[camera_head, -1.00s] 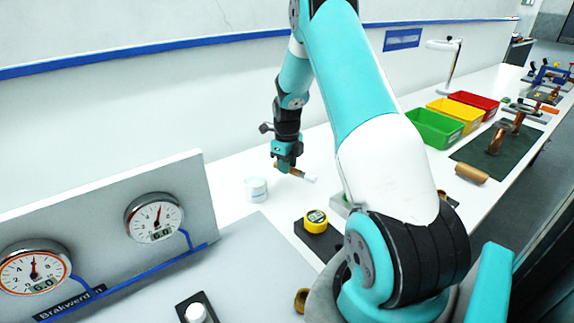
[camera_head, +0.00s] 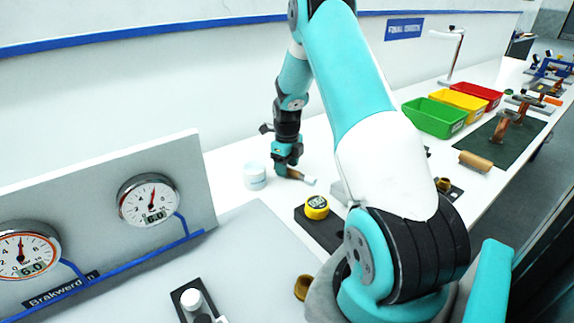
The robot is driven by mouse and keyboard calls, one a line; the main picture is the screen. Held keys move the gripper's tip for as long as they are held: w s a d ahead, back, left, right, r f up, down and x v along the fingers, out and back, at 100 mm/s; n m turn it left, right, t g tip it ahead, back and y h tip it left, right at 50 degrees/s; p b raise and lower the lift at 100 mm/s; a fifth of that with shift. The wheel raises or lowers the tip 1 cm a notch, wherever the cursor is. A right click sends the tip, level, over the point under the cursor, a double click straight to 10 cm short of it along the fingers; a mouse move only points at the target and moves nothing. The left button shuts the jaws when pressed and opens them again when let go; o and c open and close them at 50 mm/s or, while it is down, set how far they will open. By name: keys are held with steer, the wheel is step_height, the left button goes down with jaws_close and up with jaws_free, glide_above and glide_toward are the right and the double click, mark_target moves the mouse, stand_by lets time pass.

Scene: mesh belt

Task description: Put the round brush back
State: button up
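The round brush (camera_head: 302,177) has a brown handle and a pale tip. It lies nearly level, low over or on the white bench, with the tip pointing right. My gripper (camera_head: 284,172) points down at the handle end and hides that end. It appears shut on the brush, though its fingers are small and partly hidden in this view. I cannot tell whether the brush touches the bench.
A white round tub (camera_head: 254,176) stands just left of my gripper. A yellow gauge (camera_head: 316,207) on a dark base is in front. Green (camera_head: 433,117), yellow and red bins stand to the right, by a brown cylinder (camera_head: 475,161). A gauge panel (camera_head: 95,178) is at left.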

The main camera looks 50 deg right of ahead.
step_height(320, 180, up, 17)
steer(key=b, duration=0.2)
steer(key=shift+r, duration=0.2)
stand_by(1.0)
